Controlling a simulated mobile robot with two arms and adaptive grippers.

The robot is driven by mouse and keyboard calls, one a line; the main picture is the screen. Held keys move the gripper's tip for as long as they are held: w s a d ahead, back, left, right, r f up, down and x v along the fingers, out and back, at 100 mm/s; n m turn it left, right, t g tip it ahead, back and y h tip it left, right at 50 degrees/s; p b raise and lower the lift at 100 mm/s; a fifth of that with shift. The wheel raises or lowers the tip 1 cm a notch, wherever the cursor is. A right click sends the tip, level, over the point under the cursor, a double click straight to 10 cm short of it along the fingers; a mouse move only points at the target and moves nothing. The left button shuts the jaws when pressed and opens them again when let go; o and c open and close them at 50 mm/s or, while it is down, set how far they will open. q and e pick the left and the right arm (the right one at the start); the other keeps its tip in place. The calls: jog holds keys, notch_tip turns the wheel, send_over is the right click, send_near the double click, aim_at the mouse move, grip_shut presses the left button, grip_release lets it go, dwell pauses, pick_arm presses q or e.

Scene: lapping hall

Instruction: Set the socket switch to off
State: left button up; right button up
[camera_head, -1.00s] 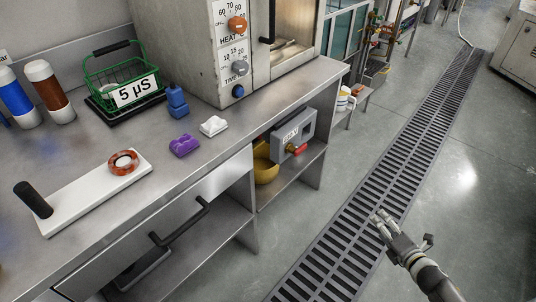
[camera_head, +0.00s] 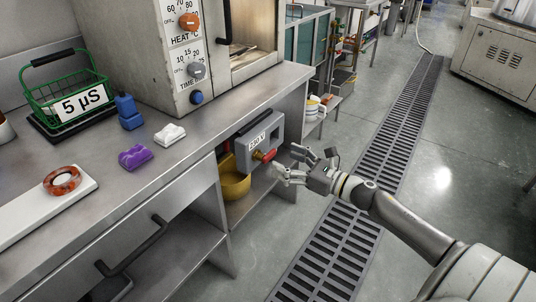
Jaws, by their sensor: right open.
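The socket (camera_head: 247,153) is a grey box labelled 230 V, mounted on the front of the bench under its top edge. Its switch (camera_head: 267,155) is a red knob on a yellow base, on the lower right of the box. My right gripper (camera_head: 284,162) is open and empty, just to the right of the red switch, with its fingers pointing left toward it. A small gap seems to lie between them, but contact is hard to tell. My left gripper is not in view.
A yellow bowl (camera_head: 235,186) sits on the shelf below the socket. The steel bench top (camera_head: 205,140) overhangs above, bearing an oven (camera_head: 165,60), a green basket (camera_head: 62,92) and small blocks. The floor around the drain grate (camera_head: 375,170) is clear.

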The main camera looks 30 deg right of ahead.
aim_at(271, 154)
jog(key=x, duration=0.6)
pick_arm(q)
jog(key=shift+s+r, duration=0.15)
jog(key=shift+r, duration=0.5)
pick_arm(e)
jog(key=shift+w, duration=0.2)
jog(key=c, duration=1)
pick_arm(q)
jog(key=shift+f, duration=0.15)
pick_arm(e)
jog(key=shift+c, duration=0.2)
